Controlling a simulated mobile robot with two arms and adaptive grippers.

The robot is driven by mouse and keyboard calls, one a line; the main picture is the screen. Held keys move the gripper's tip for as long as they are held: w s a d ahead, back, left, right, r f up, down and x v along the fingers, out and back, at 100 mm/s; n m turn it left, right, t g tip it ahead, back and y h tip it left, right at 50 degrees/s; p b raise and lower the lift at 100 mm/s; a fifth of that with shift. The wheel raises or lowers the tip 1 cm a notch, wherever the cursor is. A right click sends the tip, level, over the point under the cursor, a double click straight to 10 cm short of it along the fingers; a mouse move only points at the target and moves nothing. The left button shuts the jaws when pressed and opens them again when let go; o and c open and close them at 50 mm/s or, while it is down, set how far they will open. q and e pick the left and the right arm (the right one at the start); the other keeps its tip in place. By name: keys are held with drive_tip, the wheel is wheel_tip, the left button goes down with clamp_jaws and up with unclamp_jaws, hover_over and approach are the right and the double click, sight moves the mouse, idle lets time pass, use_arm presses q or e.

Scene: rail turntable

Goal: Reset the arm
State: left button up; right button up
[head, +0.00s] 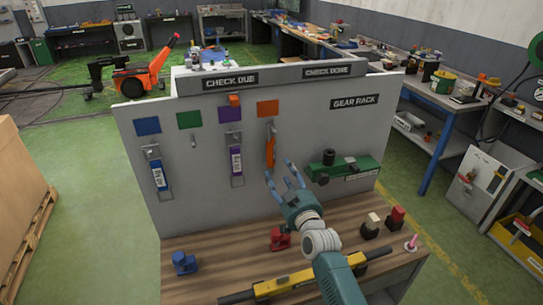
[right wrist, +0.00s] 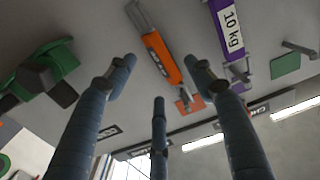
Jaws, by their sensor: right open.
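My right gripper (head: 282,176) is open and empty, raised in front of the grey tool board (head: 210,170) with its fingers pointing up toward it. An orange strap-like piece (head: 270,152) hangs on the board just beyond the fingertips, under an orange square. In the right wrist view the three spread fingers (right wrist: 160,76) have nothing between them, and the orange piece (right wrist: 162,62) shows past them. I cannot tell the exact gap to it. My right arm (head: 338,275) reaches over the wooden bench. My left gripper is not in view.
Purple (head: 237,162) and blue (head: 158,174) labelled pieces hang on the board's left. A green holder (head: 343,168) juts out at right. The wooden bench (head: 215,250) bears a blue clamp (head: 184,263), a red clamp (head: 279,239) and a yellow level (head: 285,284) beside my arm.

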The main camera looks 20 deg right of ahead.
drive_tip(key=s+a+f+n+g+y, duration=0.15)
drive_tip(key=s+f+g, duration=0.25)
drive_tip(key=s+f, duration=0.4)
drive_tip(key=s+a+f+n+g, duration=0.1)
drive_tip(key=s+a+f+g, duration=0.2)
drive_tip(key=s+f, duration=0.55)
drive_tip(key=s+d+g+h, duration=0.2)
drive_tip(key=s+g, duration=0.6)
drive_tip(key=s, duration=2.1)
wheel_tip(320, 180, down, 30)
drive_tip(key=s+b, duration=0.1)
drive_tip(key=b, duration=0.4)
drive_tip(key=s+d+f+g+b, duration=0.1)
drive_tip(key=s+f+b, duration=0.1)
drive_tip(key=s+f, duration=0.7)
drive_tip(key=s+d+f+g+b, duration=0.1)
drive_tip(key=s+d+f+b, duration=0.1)
drive_tip(key=s+f, duration=0.7)
wheel_tip(320, 180, down, 5)
drive_tip(key=shift+r+b, duration=0.2)
drive_tip(key=shift+b, duration=0.35)
